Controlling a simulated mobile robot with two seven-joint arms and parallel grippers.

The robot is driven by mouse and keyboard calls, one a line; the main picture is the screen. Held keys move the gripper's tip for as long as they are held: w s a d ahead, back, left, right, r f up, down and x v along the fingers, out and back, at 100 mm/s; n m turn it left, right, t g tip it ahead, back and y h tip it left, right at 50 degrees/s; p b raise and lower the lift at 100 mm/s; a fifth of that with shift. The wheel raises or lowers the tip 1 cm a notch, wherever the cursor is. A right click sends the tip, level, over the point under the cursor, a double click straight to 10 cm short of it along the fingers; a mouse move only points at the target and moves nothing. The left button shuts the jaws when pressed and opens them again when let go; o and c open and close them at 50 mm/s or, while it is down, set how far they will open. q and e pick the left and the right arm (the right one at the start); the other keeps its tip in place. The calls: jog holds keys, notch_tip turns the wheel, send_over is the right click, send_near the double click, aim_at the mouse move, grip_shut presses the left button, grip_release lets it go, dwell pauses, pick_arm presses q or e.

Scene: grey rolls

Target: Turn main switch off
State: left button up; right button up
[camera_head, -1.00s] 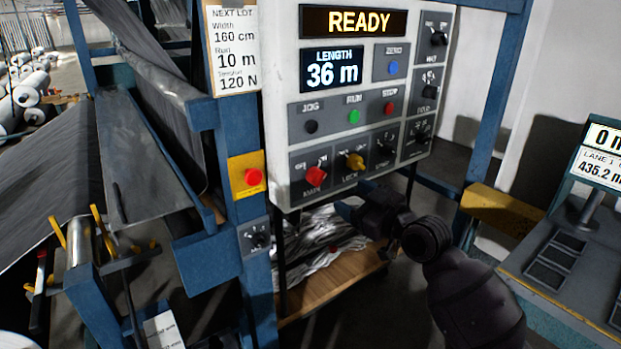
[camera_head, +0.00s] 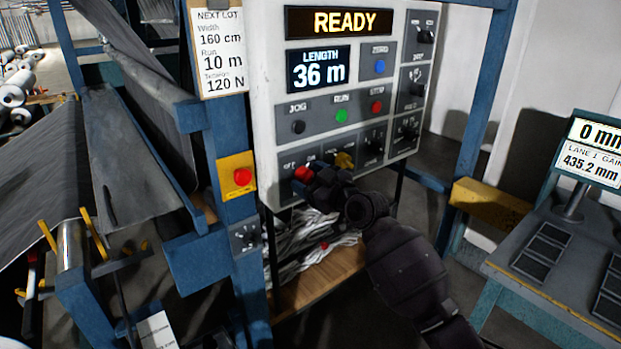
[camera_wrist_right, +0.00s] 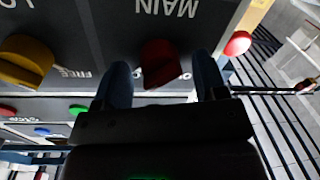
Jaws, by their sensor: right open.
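The red main switch knob (camera_head: 303,174) is at the lower left of the white control panel (camera_head: 262,120), mostly behind my gripper in the head view. In the right wrist view the red knob (camera_wrist_right: 160,62) shows upside down under the word MAIN, between the two blue fingertips. My right gripper (camera_head: 312,182) is open, with a finger on either side of the knob. I cannot tell whether the fingers touch it. The lettering around the knob is partly hidden. The display (camera_head: 338,22) reads READY. My left gripper is not in view.
The yellow lock knob (camera_head: 344,161) is just right of the gripper; it also shows in the right wrist view (camera_wrist_right: 25,60). A red button on a yellow plate (camera_head: 242,177) is on the blue post to the left. Green run and red stop buttons (camera_head: 377,106) are above.

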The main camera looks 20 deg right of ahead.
jog(key=c, duration=0.9)
